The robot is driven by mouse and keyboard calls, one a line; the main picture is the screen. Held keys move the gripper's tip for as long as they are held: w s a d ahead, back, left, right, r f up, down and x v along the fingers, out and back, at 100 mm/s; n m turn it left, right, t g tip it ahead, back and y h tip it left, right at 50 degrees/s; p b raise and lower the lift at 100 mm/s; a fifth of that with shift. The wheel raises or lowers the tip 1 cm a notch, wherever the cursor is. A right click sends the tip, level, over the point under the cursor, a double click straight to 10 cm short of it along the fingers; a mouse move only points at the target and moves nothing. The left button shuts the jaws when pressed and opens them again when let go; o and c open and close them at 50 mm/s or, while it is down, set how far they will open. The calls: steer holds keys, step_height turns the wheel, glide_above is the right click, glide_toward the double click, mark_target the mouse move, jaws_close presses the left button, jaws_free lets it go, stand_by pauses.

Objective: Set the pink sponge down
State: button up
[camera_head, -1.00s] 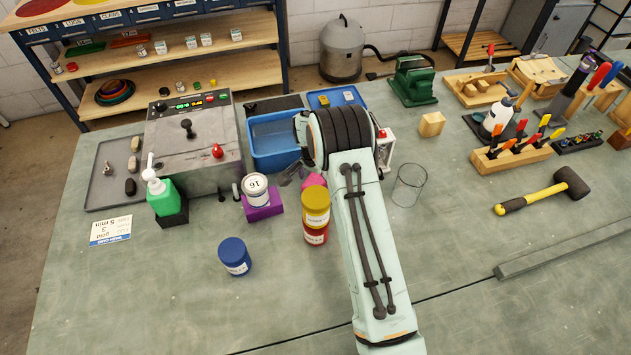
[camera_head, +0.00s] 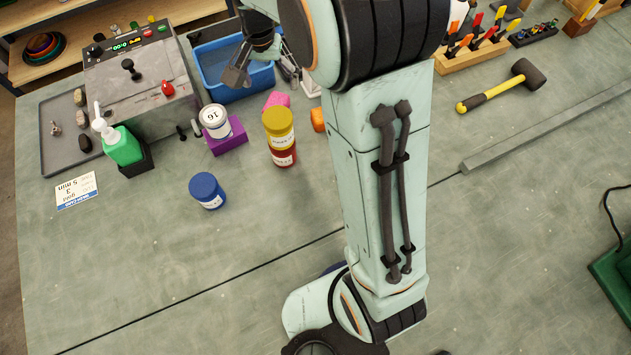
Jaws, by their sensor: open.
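The pink sponge (camera_head: 277,99) lies on the bench, just behind the yellow jar (camera_head: 279,122), which stands on a red jar (camera_head: 283,157). The jars hide part of its lower front. My gripper (camera_head: 240,70) is open and appears empty over the blue tub (camera_head: 213,93), up and left of the sponge and apart from it. Part of the gripper is hidden behind my arm.
A white tin (camera_head: 215,121) sits on a purple block (camera_head: 231,139). An orange block (camera_head: 318,120) is right of the jars. A blue jar (camera_head: 207,190) and a green pump bottle (camera_head: 122,146) stand to the left. The front-left bench is clear.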

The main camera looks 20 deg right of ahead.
steer(key=s+a+r+n, duration=0.1)
steer(key=s+n, duration=0.1)
steer(key=s, duration=0.6)
steer(key=s+a+r+n+y, duration=0.1)
steer(key=s+n, duration=0.1)
steer(key=s, duration=0.7)
steer(key=s+a+r+n+g, duration=0.1)
steer(key=s+n, duration=0.2)
steer(key=s, duration=0.5)
steer(key=shift+s+r, duration=0.2)
steer(key=shift+s, duration=0.1)
